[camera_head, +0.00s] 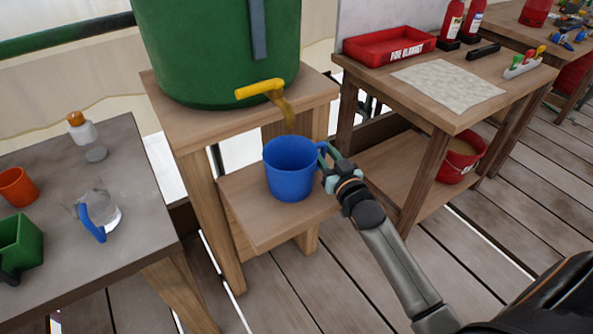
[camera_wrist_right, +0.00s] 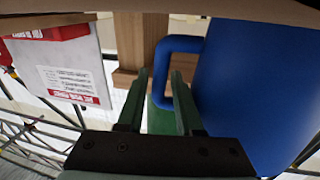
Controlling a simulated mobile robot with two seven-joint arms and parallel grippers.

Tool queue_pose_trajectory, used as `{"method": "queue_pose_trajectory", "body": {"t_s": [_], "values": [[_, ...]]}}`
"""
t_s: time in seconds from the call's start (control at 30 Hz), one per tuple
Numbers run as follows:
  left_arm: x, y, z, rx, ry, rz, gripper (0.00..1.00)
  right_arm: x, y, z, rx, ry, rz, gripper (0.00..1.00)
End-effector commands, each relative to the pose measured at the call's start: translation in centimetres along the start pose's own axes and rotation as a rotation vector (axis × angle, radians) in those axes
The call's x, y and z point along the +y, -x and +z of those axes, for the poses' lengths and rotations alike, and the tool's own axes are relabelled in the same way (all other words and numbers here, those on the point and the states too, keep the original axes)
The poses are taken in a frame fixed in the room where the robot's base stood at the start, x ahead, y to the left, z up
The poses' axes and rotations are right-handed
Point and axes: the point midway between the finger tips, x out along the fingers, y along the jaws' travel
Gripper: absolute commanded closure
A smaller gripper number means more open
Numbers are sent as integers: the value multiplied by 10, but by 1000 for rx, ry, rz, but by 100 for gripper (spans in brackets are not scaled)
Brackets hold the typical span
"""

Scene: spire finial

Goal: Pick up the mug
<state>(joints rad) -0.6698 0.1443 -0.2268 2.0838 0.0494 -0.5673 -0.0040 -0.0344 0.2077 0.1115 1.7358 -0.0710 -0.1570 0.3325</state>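A blue mug (camera_head: 289,172) stands upright on the low wooden shelf (camera_head: 258,222), below the yellow-handled tap (camera_head: 262,89) of a green barrel. Its handle points right, toward my right gripper (camera_head: 328,164), which reaches in from the lower right. In the right wrist view, the mug (camera_wrist_right: 255,90) fills the right side. My right gripper's two green fingers (camera_wrist_right: 160,80) are apart, with the handle (camera_wrist_right: 160,62) appearing between their tips. A gap shows beside the handle, and its lower part is partly hidden by the right finger. My left gripper is not in view.
The green barrel (camera_head: 215,50) sits on a wooden stand just above the mug. To the right, a table holds a red tray (camera_head: 390,45), with a red bucket (camera_head: 462,160) below. A grey table (camera_head: 140,190) at left holds a glass jug (camera_head: 100,210) and cups.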

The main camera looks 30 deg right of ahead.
Motion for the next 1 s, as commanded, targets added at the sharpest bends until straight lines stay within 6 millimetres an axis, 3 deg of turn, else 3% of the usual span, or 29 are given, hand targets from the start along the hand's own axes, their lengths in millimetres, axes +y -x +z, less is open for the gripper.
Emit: {"method": "queue_pose_trajectory", "body": {"t_s": [0.17, 0.47, 1.0], "values": [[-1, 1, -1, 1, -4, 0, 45, 0, 0, 0, 0, 0, 0, 68], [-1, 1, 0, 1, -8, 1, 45, 0, 0, 0, 0, 0, 0, 100], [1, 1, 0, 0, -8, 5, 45, 0, 0, 0, 1, 0, 0, 100]]}}
